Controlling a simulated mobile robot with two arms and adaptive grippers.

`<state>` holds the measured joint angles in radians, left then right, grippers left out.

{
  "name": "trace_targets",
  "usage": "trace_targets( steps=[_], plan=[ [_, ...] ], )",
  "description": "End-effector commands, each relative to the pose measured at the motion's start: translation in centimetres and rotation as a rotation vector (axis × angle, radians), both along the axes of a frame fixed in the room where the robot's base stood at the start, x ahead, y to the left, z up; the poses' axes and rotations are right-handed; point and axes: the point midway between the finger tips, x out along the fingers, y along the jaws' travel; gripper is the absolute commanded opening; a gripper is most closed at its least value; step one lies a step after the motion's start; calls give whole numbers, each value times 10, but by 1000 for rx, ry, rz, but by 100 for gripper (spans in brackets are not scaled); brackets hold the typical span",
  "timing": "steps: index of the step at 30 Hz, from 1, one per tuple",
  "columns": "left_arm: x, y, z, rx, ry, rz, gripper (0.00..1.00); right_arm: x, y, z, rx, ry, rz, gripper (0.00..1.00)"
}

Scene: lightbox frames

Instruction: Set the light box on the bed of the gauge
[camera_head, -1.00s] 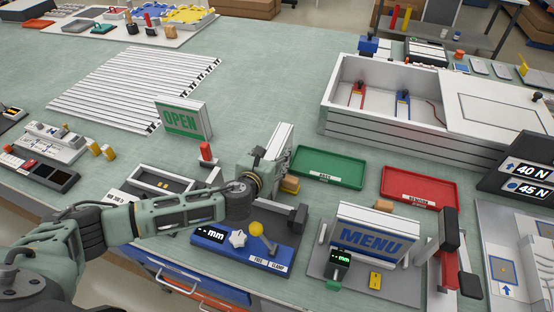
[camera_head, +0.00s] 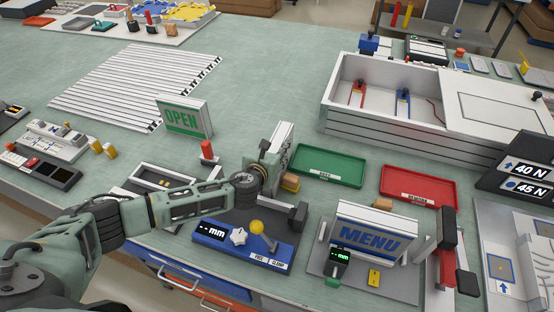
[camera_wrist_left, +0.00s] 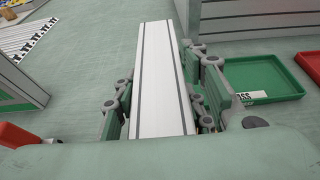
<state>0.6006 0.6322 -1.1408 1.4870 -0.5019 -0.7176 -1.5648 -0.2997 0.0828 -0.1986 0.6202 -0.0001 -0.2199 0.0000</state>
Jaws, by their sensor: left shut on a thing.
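My left gripper (camera_head: 266,170) is shut on a light box (camera_head: 285,143), a white slab with grey edges, held upright. In the left wrist view the light box (camera_wrist_left: 162,75) runs between the green finger pads (camera_wrist_left: 158,105); its lettered face is mostly hidden. It is at the back of a blue-fronted gauge (camera_head: 228,240) with a "-- mm" display, a white star knob and a yellow-knobbed lever by FREE and CLAMP labels. The arm and gripper hide part of the gauge's bed. I cannot tell whether the box touches anything below. My right gripper is out of view.
A MENU light box (camera_head: 368,235) stands on a fixture to the right. An OPEN light box (camera_head: 184,118) stands at left, near a red-topped post (camera_head: 207,150). Green (camera_head: 330,166) and red (camera_head: 418,186) trays lie behind.

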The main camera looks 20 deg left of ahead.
Motion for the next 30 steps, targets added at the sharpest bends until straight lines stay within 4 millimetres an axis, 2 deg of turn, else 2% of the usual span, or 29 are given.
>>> trace_targets(
  steps=[1, 9, 24, 26, 30],
  plan=[
    [0, 0, 0, 0, 0, 0, 23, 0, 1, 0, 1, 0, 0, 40],
    [0, 0, 0, 0, 1, 1, 0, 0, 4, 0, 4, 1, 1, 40],
    [1, 0, 3, 0, -4, 1, 0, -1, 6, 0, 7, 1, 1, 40],
    [1, 0, 7, 0, -5, 0, 0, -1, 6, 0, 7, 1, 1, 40],
    [2, 0, 26, -2, -8, -1, 0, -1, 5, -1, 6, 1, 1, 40]
  ],
)
